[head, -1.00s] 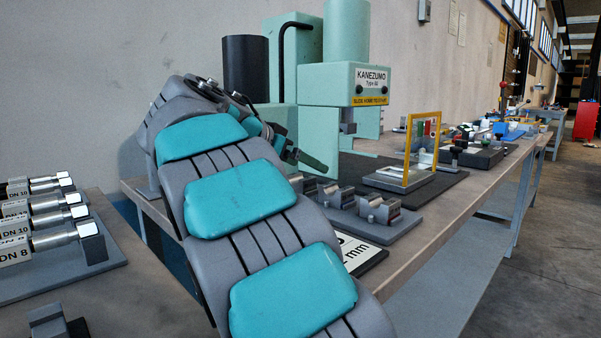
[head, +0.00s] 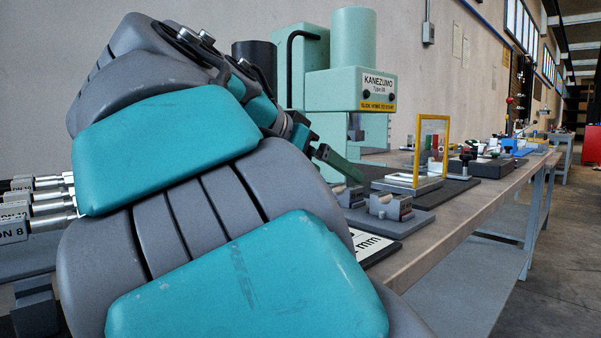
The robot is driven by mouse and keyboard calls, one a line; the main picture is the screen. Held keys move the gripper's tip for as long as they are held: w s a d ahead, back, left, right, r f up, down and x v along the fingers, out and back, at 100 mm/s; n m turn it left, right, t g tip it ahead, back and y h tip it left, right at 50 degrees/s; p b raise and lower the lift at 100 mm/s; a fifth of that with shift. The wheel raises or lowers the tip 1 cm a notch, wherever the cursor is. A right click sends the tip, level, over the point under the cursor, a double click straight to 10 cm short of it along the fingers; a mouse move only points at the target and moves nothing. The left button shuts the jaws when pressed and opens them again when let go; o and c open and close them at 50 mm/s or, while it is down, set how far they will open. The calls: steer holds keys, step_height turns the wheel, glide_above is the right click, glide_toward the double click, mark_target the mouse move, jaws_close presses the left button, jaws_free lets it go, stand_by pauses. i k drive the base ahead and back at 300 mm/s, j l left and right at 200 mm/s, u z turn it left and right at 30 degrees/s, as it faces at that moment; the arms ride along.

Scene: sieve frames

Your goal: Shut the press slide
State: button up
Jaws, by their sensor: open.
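The mint-green press (head: 350,90) stands at the back of the bench, with a KANEZUMO sign and a yellow label on its head. A short grey ram (head: 355,127) hangs under the head. A light slide plate (head: 408,184) with an upright yellow-framed clear guard (head: 447,150) sits out to the right of the press head on a dark mat. My gripper (head: 340,165) is left of the guard, in front of the press, partly hidden behind my arm. Its dark green finger points down and right. It is open, apart from the guard, with nothing visible in it.
Grey fixture blocks (head: 390,207) on a plate stand in front of the slide, near the bench edge (head: 440,240). A white sign (head: 375,247) lies nearer. Labelled metal plugs (head: 30,205) are at the left. More tools line the bench farther right; the floor aisle is clear.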

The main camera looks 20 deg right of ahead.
mark_target(416, 185)
steer(key=k, duration=1)
